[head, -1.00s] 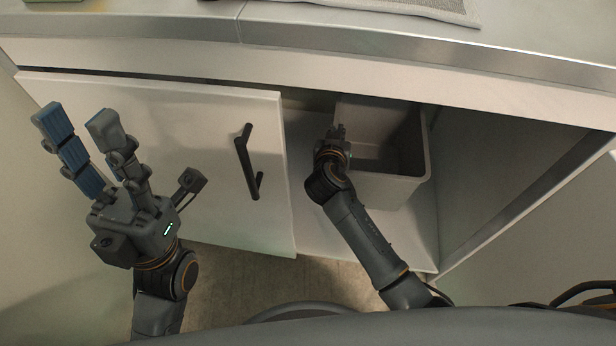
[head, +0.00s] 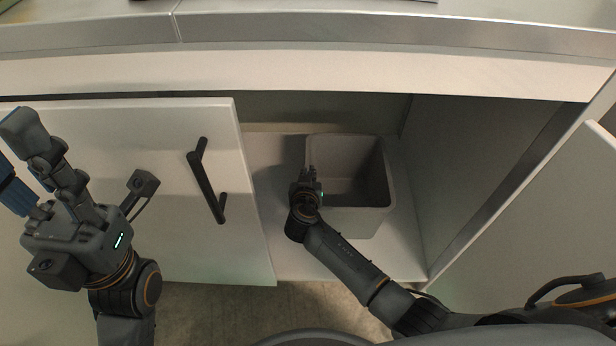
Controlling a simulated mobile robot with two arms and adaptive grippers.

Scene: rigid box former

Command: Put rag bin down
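The rag bin (head: 352,222) is a grey, open-topped square box. It stands upright, or nearly so, inside the open cabinet, over the cabinet floor (head: 282,240); whether its underside fully touches the floor is hidden. It looks empty. My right gripper (head: 309,174) is at the bin's left wall near the rim, with its fingers close together and seemingly pinching that wall; the contact is small and partly hidden by the gripper.
A white door (head: 150,230) with a black handle (head: 206,185) covers the left part of the cabinet. The worktop edge (head: 330,38) runs above the opening. A cabinet side wall (head: 470,150) stands right of the bin, with a little free floor between. Another white panel (head: 560,220) is at right.

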